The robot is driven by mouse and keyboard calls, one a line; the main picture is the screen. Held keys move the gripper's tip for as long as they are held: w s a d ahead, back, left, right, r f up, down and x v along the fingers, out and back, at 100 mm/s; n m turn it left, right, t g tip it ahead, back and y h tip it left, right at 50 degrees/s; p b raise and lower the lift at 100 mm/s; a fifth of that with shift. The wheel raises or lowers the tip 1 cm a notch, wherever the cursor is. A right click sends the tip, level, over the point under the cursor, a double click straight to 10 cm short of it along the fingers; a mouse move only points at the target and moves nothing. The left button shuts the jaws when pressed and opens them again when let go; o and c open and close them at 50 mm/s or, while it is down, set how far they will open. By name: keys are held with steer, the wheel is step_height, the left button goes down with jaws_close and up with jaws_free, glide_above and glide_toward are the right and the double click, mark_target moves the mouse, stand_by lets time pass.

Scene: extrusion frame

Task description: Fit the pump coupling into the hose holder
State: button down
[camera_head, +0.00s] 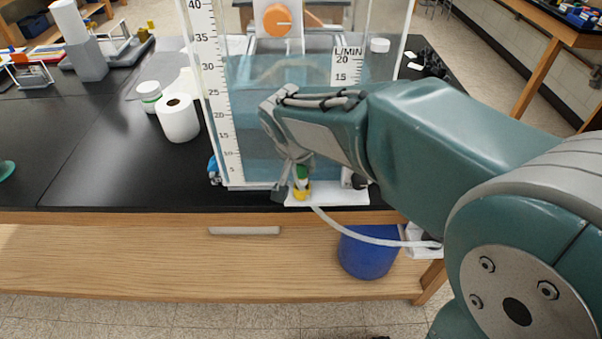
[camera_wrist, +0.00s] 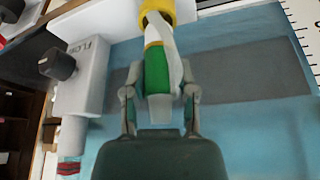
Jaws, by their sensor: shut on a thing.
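My gripper (camera_head: 297,168) is low at the front of the water tank and is shut on the pump coupling (camera_head: 301,173), a green piece. In the wrist view, my gripper (camera_wrist: 160,78) has a finger on each side of the coupling (camera_wrist: 157,72), which shows green with a white part alongside. A yellow ring (camera_wrist: 155,12), which looks like the hose holder, is at the coupling's far end; it also shows in the head view (camera_head: 302,191), just below the green piece. I cannot tell whether the coupling is inside the ring or only against it.
The clear tank (camera_head: 238,150) with a scale stands close behind my gripper. A white box with a dark FLOW knob (camera_wrist: 58,63) is beside the coupling. A white hose (camera_head: 355,234) runs right, over a blue bucket (camera_head: 367,255). A paper roll (camera_head: 178,118) stands left.

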steer(key=s+d+r, duration=0.2)
steer(key=s+r, duration=0.8)
steer(key=s, duration=0.4)
